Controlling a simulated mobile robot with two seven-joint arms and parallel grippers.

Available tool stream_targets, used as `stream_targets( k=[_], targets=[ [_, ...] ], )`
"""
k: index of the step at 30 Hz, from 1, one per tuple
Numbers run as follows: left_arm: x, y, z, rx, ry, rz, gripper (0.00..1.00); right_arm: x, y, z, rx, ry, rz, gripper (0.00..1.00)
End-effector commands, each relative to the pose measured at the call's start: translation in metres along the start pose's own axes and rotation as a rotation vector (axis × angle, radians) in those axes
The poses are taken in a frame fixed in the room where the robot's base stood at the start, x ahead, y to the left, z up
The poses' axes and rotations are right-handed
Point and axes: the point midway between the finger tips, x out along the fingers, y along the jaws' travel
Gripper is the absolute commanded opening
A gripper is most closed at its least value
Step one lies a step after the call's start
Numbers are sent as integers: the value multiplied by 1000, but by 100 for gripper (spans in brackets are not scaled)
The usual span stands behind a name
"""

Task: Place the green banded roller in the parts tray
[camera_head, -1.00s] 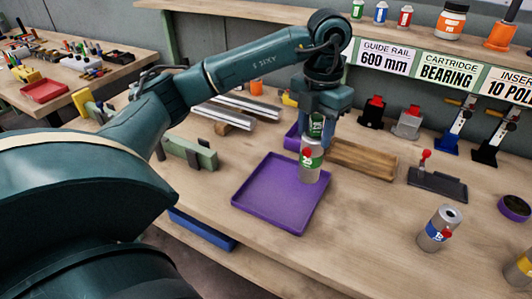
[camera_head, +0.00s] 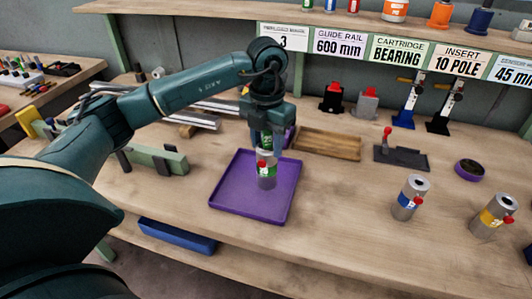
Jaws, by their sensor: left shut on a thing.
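The green banded roller (camera_head: 266,178) is a silver-grey cylinder with a green band and a small red knob. It is upright in my left gripper (camera_head: 266,150), which is shut on its upper part. The purple parts tray (camera_head: 240,200) lies on the bench. In the picture the roller is over the right back part of the tray floor. I cannot tell whether its base touches the tray. My right gripper is not in view.
A roller with a blue band (camera_head: 410,198) and one with a yellow band (camera_head: 492,215) stand to the right. A wooden tray (camera_head: 327,144) lies behind the purple tray. A dark toggle clamp (camera_head: 400,155) is further right. The bench between tray and blue roller is clear.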

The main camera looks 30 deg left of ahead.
Motion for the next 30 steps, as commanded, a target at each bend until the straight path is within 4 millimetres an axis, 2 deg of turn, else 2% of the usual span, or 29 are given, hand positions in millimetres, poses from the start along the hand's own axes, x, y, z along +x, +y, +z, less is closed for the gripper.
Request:
stream_targets(
  k=[8,20,21,28,30],
  targets=[
    [32,0,0,0,-1,0,0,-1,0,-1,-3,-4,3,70],
    [38,0,1,0,-4,-1,0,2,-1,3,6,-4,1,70],
    [38,0,0,0,0,0,46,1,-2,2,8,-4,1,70],
    [37,0,0,0,0,0,65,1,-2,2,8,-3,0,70],
    [37,0,0,0,0,0,65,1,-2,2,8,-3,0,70]
  ],
)
